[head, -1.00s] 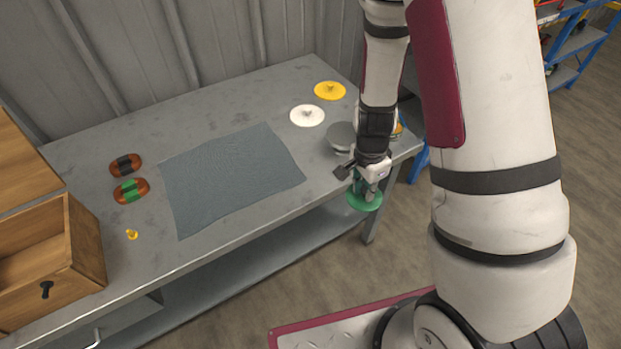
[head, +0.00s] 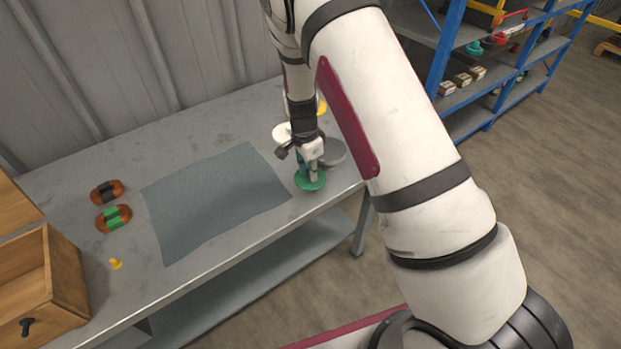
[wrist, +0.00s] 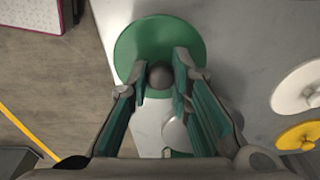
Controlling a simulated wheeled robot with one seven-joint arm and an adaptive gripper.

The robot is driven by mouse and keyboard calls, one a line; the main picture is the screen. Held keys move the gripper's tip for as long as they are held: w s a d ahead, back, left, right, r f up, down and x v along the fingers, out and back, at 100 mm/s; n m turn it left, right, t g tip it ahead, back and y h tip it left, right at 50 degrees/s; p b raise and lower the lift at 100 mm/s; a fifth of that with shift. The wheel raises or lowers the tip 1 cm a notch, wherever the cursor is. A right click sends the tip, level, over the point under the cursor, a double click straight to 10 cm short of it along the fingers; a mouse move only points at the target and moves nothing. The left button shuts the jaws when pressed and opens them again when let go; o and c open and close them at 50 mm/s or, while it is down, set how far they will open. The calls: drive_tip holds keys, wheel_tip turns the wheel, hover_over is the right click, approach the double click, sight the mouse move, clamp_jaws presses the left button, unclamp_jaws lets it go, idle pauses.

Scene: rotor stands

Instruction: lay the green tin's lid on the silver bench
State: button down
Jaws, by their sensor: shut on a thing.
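The green lid (head: 311,183) is a round disc, gripped at its dark round knob (wrist: 160,75). My gripper (head: 309,170) is shut on that knob from above. In the wrist view the green lid (wrist: 150,35) lies mostly over the bench top, its left rim close to the bench's front edge. I cannot tell whether it touches the bench or hangs just above it. The silver bench (head: 215,255) is a long grey metal table. A bit of green (wrist: 178,153) shows below the fingers in the wrist view; the green tin itself is not clearly seen.
A grey round lidded thing (head: 333,152) stands right behind my gripper. White (wrist: 302,88) and yellow (wrist: 302,136) discs lie farther back. A blue-grey mat (head: 210,200) lies just left of the lid. Two orange-brown objects, a yellow piece and a wooden box (head: 45,285) are farther left.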

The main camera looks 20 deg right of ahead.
drive_tip(key=shift+s+f, duration=0.1)
drive_tip(key=shift+f, duration=1.6)
drive_tip(key=shift+f, duration=0.2)
drive_tip(key=c, duration=1.5)
unclamp_jaws()
drive_tip(key=shift+o, duration=0.2)
